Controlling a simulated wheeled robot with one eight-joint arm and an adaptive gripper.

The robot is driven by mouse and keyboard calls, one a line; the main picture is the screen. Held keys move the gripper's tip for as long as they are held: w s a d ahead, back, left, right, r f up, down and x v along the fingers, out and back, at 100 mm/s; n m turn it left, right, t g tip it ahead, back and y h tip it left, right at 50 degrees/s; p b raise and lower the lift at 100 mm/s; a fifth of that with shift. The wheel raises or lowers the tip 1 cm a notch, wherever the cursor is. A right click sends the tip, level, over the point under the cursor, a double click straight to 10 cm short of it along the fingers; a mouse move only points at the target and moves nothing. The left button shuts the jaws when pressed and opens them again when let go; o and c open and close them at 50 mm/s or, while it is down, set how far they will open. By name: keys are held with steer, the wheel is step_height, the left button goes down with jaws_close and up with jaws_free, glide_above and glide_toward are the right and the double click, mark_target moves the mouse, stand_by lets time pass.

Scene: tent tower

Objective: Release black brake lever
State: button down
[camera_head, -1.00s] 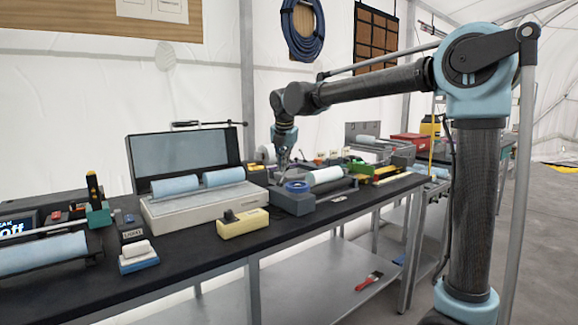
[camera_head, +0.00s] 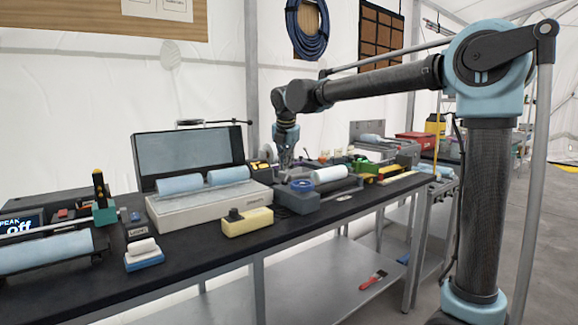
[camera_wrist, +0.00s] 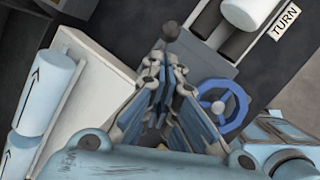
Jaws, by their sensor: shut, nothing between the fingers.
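A dark ball knob on a short stem (camera_wrist: 170,30), which looks like the black brake lever, stands just beyond my fingertips in the wrist view. I cannot tell whether they touch. My gripper (camera_wrist: 163,68) is shut and empty, pointing down. In the head view my gripper (camera_head: 285,163) is over the bench, behind the grey device with the blue handwheel (camera_head: 301,185). The handwheel also shows right of my fingers in the wrist view (camera_wrist: 222,108). The lever is too small to make out in the head view.
A light case with blue rolls (camera_head: 207,205) stands left of the device, its lid raised. A cream block with a black knob (camera_head: 247,222) is in front. A white roll (camera_head: 328,174) lies right of the handwheel. A TURN label (camera_wrist: 285,20) is at the wrist view's top right.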

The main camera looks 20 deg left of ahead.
steer(key=s+f+v, duration=0.1)
steer(key=v, duration=1.1)
steer(key=s+d+f+m, duration=0.1)
steer(key=d+f+m, duration=0.4)
steer(key=d, duration=0.6)
steer(key=s+d+f+m+g+h, duration=0.1)
steer(key=d+f+m, duration=0.45)
steer(key=d, duration=0.45)
steer(key=s+d+f+m, duration=0.1)
steer(key=d+f+m, duration=0.4)
steer(key=d, duration=0.6)
steer(key=s+d+f+m, duration=0.8)
steer(key=s+f, duration=0.1)
steer(key=f, duration=0.2)
steer(key=s+d+f+m+g, duration=0.1)
steer(key=s+d+f+m, duration=0.7)
steer(key=f, duration=0.3)
steer(key=shift+s+m+h, duration=0.3)
steer(key=shift+s+m, duration=0.05)
steer(key=shift+m, duration=0.3)
steer(key=shift+w, duration=0.1)
